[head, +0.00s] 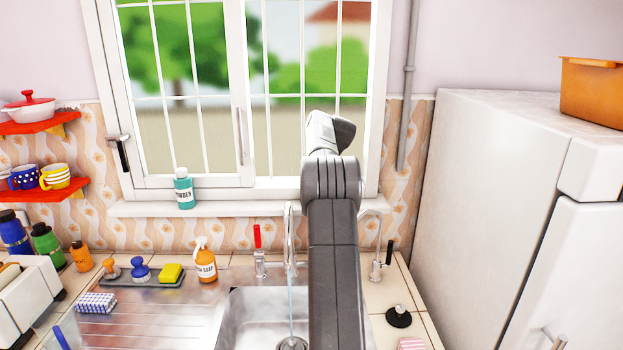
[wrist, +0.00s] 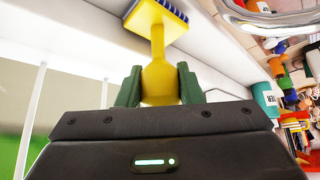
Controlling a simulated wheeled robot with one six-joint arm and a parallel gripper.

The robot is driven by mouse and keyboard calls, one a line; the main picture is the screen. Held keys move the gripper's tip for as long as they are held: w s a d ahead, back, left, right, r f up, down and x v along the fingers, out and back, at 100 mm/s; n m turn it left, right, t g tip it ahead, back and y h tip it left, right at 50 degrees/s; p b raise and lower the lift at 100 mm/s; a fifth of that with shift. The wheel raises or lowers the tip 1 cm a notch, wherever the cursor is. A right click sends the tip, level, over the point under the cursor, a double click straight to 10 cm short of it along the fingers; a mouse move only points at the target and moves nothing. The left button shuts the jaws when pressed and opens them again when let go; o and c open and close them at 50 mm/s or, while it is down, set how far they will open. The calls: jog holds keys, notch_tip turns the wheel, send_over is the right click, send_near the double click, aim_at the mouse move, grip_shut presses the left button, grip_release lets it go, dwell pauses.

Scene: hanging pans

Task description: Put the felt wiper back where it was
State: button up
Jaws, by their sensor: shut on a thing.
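In the wrist view the felt wiper (wrist: 160,50) has a yellow handle and a wide yellow head with a blue-purple edge. My gripper (wrist: 159,85) is shut on its handle, with one green finger on each side. The head of the wiper points away from the gripper, against a white band that looks like the window sill or frame. I cannot tell whether it touches that surface. In the head view my arm hides the gripper and the wiper.
A teal powder bottle (head: 184,189) stands on the window sill (head: 245,206). Below are an orange soap spray bottle (head: 207,262), a yellow sponge (head: 171,273), taps and a sink (head: 262,300) with running water. A white fridge (head: 490,190) stands at the right. The sill right of the bottle looks clear.

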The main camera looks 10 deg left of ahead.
jog(key=shift+f, duration=0.3)
jog(key=o, duration=1.1)
jog(key=shift+c, duration=0.2)
jog(key=shift+r, duration=0.1)
jog(key=b+v, duration=0.1)
jog(key=v, duration=1.2)
jog(key=shift+s+d+r+b, duration=0.15)
jog(key=shift+d+r+b, duration=0.05)
jog(key=shift+b, duration=0.2)
